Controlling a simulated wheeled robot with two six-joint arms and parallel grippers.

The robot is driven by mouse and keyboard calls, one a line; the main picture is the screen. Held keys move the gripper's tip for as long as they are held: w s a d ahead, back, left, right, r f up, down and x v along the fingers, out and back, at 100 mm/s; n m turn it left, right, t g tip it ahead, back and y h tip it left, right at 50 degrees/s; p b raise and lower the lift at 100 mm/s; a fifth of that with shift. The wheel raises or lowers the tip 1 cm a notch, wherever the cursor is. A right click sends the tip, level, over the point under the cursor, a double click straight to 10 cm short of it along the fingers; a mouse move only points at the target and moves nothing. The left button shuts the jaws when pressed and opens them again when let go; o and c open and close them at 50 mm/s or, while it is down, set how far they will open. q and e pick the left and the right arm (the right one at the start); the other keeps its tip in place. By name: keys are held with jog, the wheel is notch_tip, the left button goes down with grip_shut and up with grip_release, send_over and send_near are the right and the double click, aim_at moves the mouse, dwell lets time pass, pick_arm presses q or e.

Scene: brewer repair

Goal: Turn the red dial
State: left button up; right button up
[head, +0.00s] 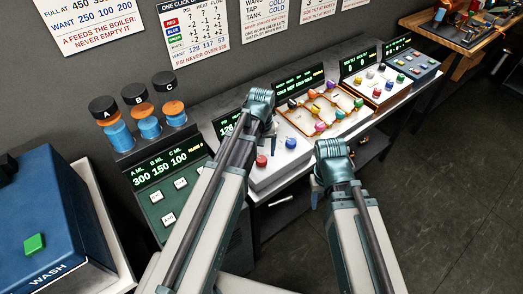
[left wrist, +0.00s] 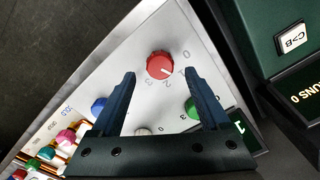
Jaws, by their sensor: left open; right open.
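The red dial (left wrist: 160,65) is a round knob on a light grey panel (left wrist: 115,90), with numbers printed around it and a white pointer mark. In the left wrist view it sits just beyond and between the fingertips of my open left gripper (left wrist: 160,78), which is empty. In the head view the red dial (head: 261,161) shows at the panel's front left, beside my left gripper (head: 262,100). A blue dial (head: 291,143) is to its right. A green dial (left wrist: 192,108) is partly behind a finger. My right gripper (head: 316,190) is to the right, in front of the bench.
A green console (head: 178,190) with buttons and three lettered canisters (head: 137,115) stands to the left. A panel with several coloured knobs (head: 320,108) adjoins on the right. Wall charts (head: 190,30) hang behind. The floor (head: 450,190) at right is clear.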

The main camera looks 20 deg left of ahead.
pick_arm(q)
notch_tip(320, 180, up, 10)
jog(key=p, duration=0.9)
pick_arm(e)
notch_tip(320, 180, up, 10)
pick_arm(q)
jog(key=s+d+f+m+y+b, duration=0.1)
jog(key=s+d+f+m+b, duration=0.6)
jog(key=s+d+f+b, duration=0.3)
jog(key=s+f+b, duration=0.3)
jog(key=s, duration=0.1)
jog(key=shift+s+d+f+b, duration=0.15)
jog(key=shift+s+d+b, duration=0.05)
jog(key=shift+d+b, duration=0.1)
pick_arm(e)
notch_tip(320, 180, down, 14)
jog(key=shift+r, duration=0.25)
pick_arm(q)
jog(key=shift+w, duration=0.1)
dwell(2.7)
notch_tip(320, 180, up, 14)
jog(key=f+n+h+p, duration=0.1)
jog(key=n+p, duration=1.1)
jog(key=p, duration=0.2)
send_over(261, 159)
jog(key=shift+w+r, duration=0.1)
jog(key=shift+r, duration=0.15)
pick_arm(e)
notch_tip(261, 159, up, 14)
jog(key=shift+f, duration=0.15)
